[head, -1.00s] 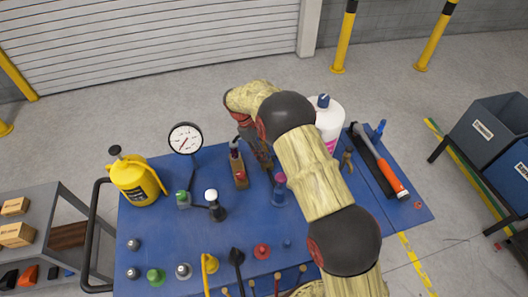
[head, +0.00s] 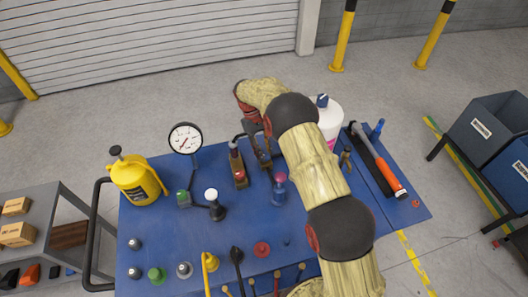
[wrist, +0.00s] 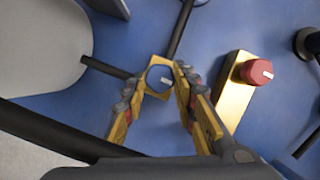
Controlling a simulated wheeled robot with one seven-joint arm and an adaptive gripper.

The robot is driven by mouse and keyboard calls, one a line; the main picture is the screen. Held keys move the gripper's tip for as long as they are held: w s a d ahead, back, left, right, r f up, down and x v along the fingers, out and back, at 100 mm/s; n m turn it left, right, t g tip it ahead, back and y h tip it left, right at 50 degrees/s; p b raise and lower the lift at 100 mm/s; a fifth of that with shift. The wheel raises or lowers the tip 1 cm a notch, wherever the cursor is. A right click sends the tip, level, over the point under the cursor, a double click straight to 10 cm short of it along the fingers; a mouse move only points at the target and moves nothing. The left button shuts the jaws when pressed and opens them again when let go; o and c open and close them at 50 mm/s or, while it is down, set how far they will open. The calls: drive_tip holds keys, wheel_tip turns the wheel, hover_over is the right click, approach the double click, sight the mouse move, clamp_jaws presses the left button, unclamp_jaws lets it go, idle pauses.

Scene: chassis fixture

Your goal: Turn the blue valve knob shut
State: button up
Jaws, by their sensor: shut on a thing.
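The blue valve knob (wrist: 157,78) shows in the wrist view as a dark round cap with a short pale mark on its right side. It sits on a brass-coloured block (wrist: 152,61) with dark pipes running from it. My gripper (wrist: 161,84) has one finger on each side of the knob and is shut on it. In the head view, my gripper (head: 264,160) is over the table near its middle, and the blue knob is hidden there.
A red knob (wrist: 257,72) on a similar brass block is close to the right of my fingers.

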idle(0.3)
drive_tip(key=o, duration=1.1)
drive_tip(key=shift+o, duration=0.3)
drive_tip(key=v, duration=1.2)
drive_tip(key=shift+w, duration=0.1)
